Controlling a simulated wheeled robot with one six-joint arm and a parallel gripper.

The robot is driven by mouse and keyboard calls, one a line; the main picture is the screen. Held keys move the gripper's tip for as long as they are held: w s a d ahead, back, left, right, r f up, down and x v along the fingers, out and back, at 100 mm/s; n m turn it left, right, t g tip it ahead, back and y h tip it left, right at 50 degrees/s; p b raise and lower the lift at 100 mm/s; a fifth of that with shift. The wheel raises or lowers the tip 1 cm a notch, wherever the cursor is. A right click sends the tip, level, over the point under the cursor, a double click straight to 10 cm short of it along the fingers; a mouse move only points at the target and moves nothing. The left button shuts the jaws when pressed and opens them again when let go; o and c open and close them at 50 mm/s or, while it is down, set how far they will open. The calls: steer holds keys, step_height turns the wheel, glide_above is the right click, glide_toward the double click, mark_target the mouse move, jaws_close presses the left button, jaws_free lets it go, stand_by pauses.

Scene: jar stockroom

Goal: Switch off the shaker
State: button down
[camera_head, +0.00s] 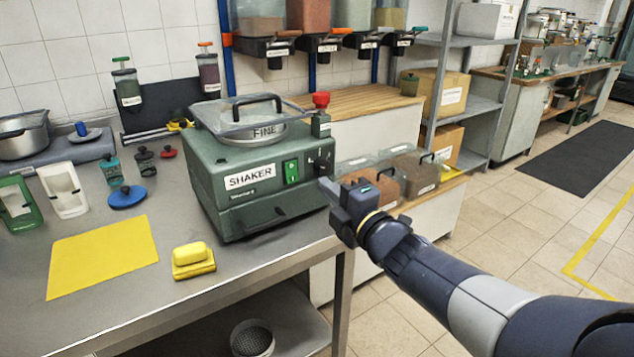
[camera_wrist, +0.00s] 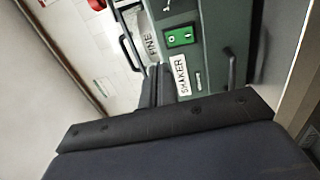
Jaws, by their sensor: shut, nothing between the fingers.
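The shaker (camera_head: 218,160) is a dark green box near the right end of the grey bench, with a white SHAKER label on its front. A green rocker switch (camera_head: 291,172) sits right of the label; it also shows in the wrist view (camera_wrist: 180,37), and which way it is pressed I cannot tell. A black knob (camera_head: 320,165) is on the front to its right, and a red knob (camera_head: 321,100) stands on top. My gripper (camera_head: 327,187) is shut and empty, just off the shaker's right front, its fingers seen close to the label in the wrist view (camera_wrist: 158,86).
A yellow sponge (camera_head: 193,260) and a yellow mat (camera_head: 103,256) lie on the bench front. Lidded boxes (camera_head: 402,172) stand on the lower surface behind my gripper. The floor at right is open.

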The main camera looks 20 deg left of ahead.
steer(key=shift+r+v, duration=0.15)
steer(key=shift+v, duration=0.65)
steer(key=shift+r+v, duration=0.2)
steer(key=shift+v, duration=0.6)
